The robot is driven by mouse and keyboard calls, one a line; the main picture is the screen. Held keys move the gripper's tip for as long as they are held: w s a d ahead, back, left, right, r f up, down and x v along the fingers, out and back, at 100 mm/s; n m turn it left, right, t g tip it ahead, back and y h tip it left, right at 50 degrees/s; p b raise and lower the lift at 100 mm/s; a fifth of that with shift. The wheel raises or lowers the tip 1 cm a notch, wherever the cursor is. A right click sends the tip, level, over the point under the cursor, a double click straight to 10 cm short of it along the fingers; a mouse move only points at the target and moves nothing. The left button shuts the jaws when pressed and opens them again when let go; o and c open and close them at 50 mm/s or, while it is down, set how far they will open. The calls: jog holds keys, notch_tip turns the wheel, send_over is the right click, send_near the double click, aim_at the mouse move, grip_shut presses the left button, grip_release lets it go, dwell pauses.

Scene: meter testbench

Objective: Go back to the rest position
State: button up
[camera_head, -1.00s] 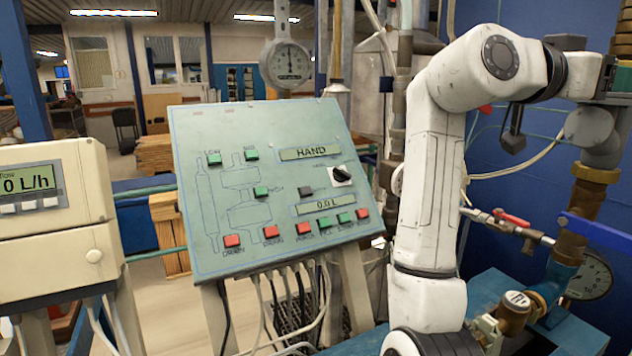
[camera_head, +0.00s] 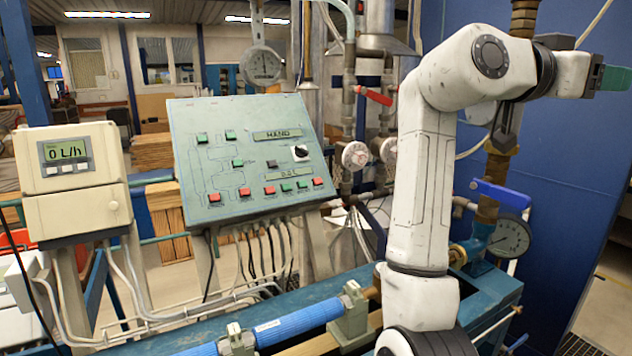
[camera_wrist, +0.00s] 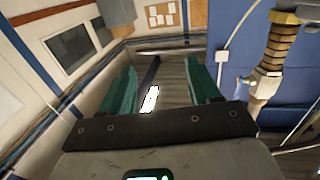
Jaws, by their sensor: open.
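My gripper (camera_wrist: 162,88) shows in the wrist view with its two green fingers wide apart and nothing between them. In the head view its green end (camera_head: 612,78) is at the upper right, at the end of my white arm, in front of the blue wall. It points to the right, touches nothing that I can see, and is well clear of the control panel (camera_head: 218,172). The wrist view is tilted and looks towards the room's walls and ceiling.
The meter box (camera_head: 68,172) reading 0 L/h stands at the left. A blue pipe (camera_head: 300,322) lies clamped on the bench in front. A round gauge (camera_head: 509,236), a blue-handled valve (camera_head: 500,195) and vertical piping stand close behind my arm. Open floor shows at the far right.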

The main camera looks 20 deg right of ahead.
jog(key=w+a+f+n+t+y, duration=0.1)
jog(key=a+f+n+t+y, duration=0.2)
jog(key=f, duration=1.1)
jog(key=w+a+f+n+t+y, duration=0.15)
jog(key=f+n, duration=0.35)
jog(key=f, duration=0.8)
jog(key=w+a+f+n+t+y, duration=0.1)
jog(key=f+n+t+y, duration=0.25)
jog(key=f, duration=1.05)
jog(key=s+a+f+n+g+y, duration=0.1)
jog(key=s+a+f+n+y, duration=0.15)
jog(key=f, duration=0.35)
jog(key=s+a+f+n+y, duration=0.1)
jog(key=s+a+f, duration=0.3)
jog(key=f, duration=0.1)
jog(key=s+a+f+n+g+y, duration=0.1)
jog(key=s+a+f+y, duration=0.1)
jog(key=s+a+f, duration=0.3)
jog(key=s+a+f+n+g+y, duration=0.1)
jog(key=s+a+f+y, duration=0.1)
jog(key=s, duration=0.4)
jog(key=s+a+f+n+g+y, duration=0.1)
jog(key=s+a+f+n+y, duration=0.1)
jog(key=s+a+f, duration=0.2)
notch_tip(320, 180, down, 3)
jog(key=shift+s+a+r, duration=0.1)
jog(key=shift+s+a, duration=0.3)
jog(key=shift+s, duration=0.55)
